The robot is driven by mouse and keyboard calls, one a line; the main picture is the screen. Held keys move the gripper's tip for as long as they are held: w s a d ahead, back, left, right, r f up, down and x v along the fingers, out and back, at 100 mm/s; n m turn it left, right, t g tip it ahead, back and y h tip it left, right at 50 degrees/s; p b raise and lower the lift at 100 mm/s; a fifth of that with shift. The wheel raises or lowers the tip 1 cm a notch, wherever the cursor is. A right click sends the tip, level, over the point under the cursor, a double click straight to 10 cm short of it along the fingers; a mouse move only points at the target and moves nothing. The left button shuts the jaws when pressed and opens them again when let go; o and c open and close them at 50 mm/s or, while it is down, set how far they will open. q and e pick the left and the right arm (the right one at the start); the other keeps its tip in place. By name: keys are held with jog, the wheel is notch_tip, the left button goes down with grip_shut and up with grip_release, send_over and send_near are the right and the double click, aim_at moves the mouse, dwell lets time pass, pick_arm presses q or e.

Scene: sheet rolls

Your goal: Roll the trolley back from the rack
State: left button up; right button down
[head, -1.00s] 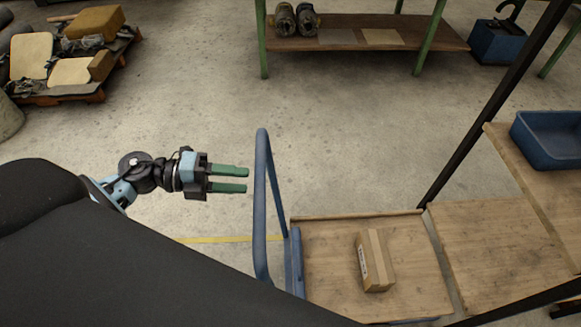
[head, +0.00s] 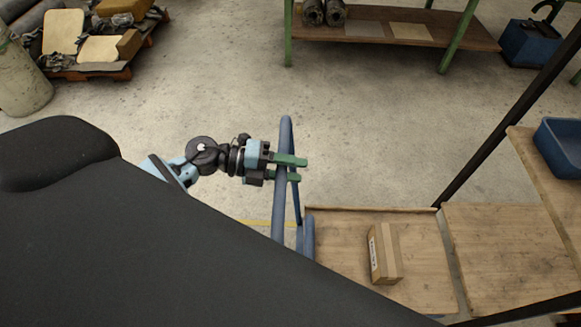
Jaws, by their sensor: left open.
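The trolley (head: 340,250) has a flat wooden deck and a blue tubular handle (head: 281,210) standing at its left side. A cardboard box (head: 386,252) lies on the deck. My left gripper (head: 296,169) is open at the handle's upper part, its green fingers reaching across the blue tube; whether they touch it I cannot tell. The rack (head: 510,250) stands close at the deck's right side, with wooden shelves and dark posts. My right gripper is not in view. My own dark body hides the near part of the trolley.
A blue bin (head: 562,146) sits on the rack's upper shelf. A green-legged bench (head: 455,32) with rolls stands at the back, a blue box (head: 529,43) beside it. A loaded pallet (head: 95,70) and a pale drum (head: 20,80) are at the far left. The floor between is clear.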

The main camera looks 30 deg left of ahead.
pick_arm(q)
grip_shut()
jog(key=shift+a, duration=0.15)
dwell(0.4)
